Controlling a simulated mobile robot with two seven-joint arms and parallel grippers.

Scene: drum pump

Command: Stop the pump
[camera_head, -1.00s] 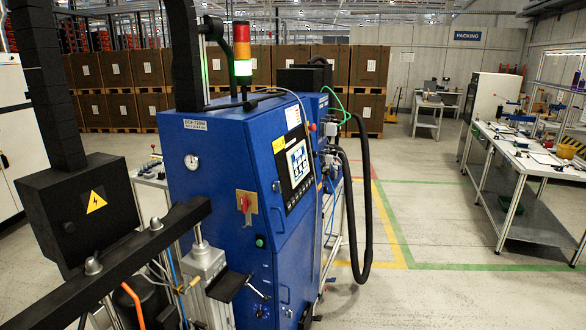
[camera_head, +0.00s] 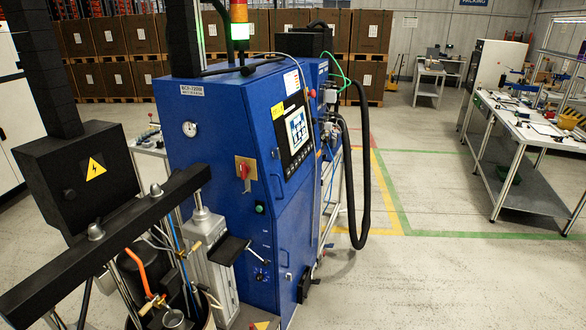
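The drum pump machine has a tall blue cabinet (camera_head: 225,150) in the middle of the head view. A red switch on a tan plate (camera_head: 244,172), a green button (camera_head: 259,208) and a small dark knob (camera_head: 261,274) are on its front. A screen panel (camera_head: 297,130) is on the angled face. The signal tower (camera_head: 240,28) shows a lit green-white segment below orange. At the left are a black crossbar (camera_head: 110,240), a dark box with a lightning sign (camera_head: 82,178) and a cylinder (camera_head: 207,232). Neither gripper is in view.
A workbench (camera_head: 520,125) with small items and a lower shelf stands at the right. Stacked brown boxes (camera_head: 120,45) on pallets line the back. A black hose (camera_head: 362,190) hangs beside the cabinet. The floor right of the cabinet is clear, with green and yellow lines.

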